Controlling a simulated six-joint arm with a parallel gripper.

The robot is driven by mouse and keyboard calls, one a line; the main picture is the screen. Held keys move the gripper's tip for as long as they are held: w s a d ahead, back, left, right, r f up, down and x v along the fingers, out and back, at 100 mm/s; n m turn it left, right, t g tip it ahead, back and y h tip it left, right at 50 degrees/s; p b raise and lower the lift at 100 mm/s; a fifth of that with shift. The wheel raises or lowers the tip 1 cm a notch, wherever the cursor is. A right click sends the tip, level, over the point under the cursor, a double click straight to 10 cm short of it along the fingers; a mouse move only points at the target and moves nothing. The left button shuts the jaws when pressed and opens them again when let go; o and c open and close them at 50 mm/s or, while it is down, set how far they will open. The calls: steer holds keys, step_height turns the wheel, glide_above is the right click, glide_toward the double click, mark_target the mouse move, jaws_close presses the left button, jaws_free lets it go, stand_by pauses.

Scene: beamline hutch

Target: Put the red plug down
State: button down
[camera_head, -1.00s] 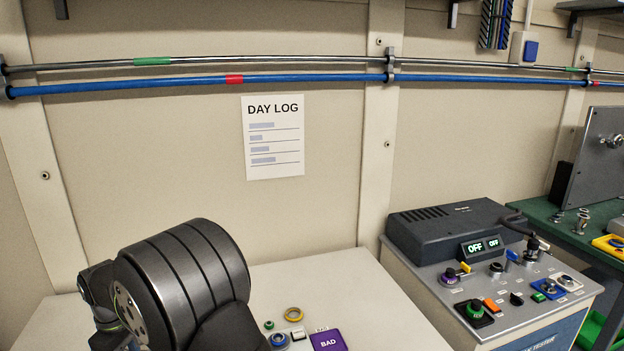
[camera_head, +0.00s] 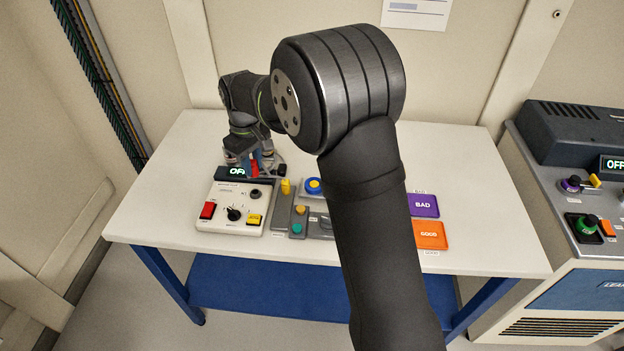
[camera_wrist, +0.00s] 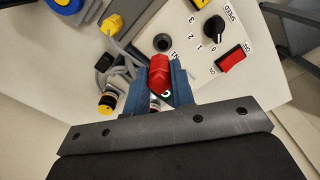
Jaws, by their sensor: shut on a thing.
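The red plug (camera_wrist: 159,74) is held between the blue fingers of my gripper (camera_wrist: 161,88) in the wrist view, its red body pointing toward the control box. In the head view the red plug (camera_head: 254,166) shows as a small red patch at my gripper (camera_head: 259,165), behind the box's display. The light control box (camera_head: 224,222) stands at the left of the white table. Its dark round socket (camera_wrist: 162,42) is just beyond the plug in the wrist view. The plug looks apart from the socket; its height above the table is hard to tell.
The box carries a red switch (camera_head: 208,210), a black knob (camera_head: 234,213) and a yellow button (camera_head: 254,219). A yellow-and-black plug (camera_wrist: 107,102) is left of my gripper. Purple BAD (camera_head: 423,205) and orange GOOD (camera_head: 430,235) pads lie at right. The table's front left is bare.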

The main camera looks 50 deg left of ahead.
steer(key=w+d, duration=0.4)
steer(key=d, duration=0.5)
steer(key=w+d, duration=0.4)
steer(key=d, duration=0.5)
glide_above(280, 220)
step_height(280, 220, down, 6)
steer(key=shift+w+r, duration=0.1)
steer(key=shift+f, duration=2)
steer(key=shift+f, duration=0.1)
steer(key=c, duration=1.2)
jaws_free()
steer(key=shift+c, duration=0.2)
step_height(280, 220, up, 12)
